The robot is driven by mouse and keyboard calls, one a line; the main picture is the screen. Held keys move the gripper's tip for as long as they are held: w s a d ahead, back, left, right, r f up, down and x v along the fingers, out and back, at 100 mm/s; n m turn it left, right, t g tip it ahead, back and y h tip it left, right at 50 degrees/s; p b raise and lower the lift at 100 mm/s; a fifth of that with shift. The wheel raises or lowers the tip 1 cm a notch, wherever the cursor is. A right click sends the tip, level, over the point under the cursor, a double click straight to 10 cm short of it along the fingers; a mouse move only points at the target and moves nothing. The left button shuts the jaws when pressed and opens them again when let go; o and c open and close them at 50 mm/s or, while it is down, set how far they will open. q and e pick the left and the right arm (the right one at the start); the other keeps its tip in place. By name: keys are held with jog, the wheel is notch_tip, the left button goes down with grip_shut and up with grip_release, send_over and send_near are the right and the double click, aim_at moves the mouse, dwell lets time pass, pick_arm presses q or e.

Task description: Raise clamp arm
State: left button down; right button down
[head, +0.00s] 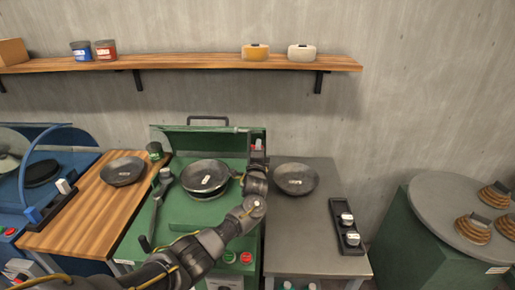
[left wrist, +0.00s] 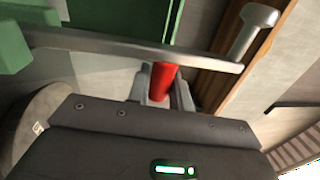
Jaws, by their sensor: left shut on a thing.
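The green spinning machine (head: 185,213) stands in the middle of the head view, with a dark bowl (head: 205,176) on it. My left gripper (head: 257,150) is at the machine's back right, right of the bowl. It is shut on a red handle (head: 258,144), mostly hidden there by the gripper. In the left wrist view the red handle (left wrist: 163,80) stands between the fingers of my left gripper (left wrist: 162,92). My right gripper is not in view.
A dark bowl (head: 123,171) lies on the wooden table (head: 85,215) at left, another bowl (head: 295,179) on the grey table (head: 307,225) at right. A black control strip (head: 345,225) lies there. A wall shelf (head: 180,62) is above. A long-handled lever (head: 155,210) stands left of the machine's bowl.

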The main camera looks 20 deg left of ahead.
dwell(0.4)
pick_arm(q)
jog(key=c, duration=1.3)
grip_release()
jog(key=shift+w+d, duration=0.1)
jog(key=shift+d, duration=0.05)
jog(key=b+v, duration=0.1)
jog(key=v, duration=1)
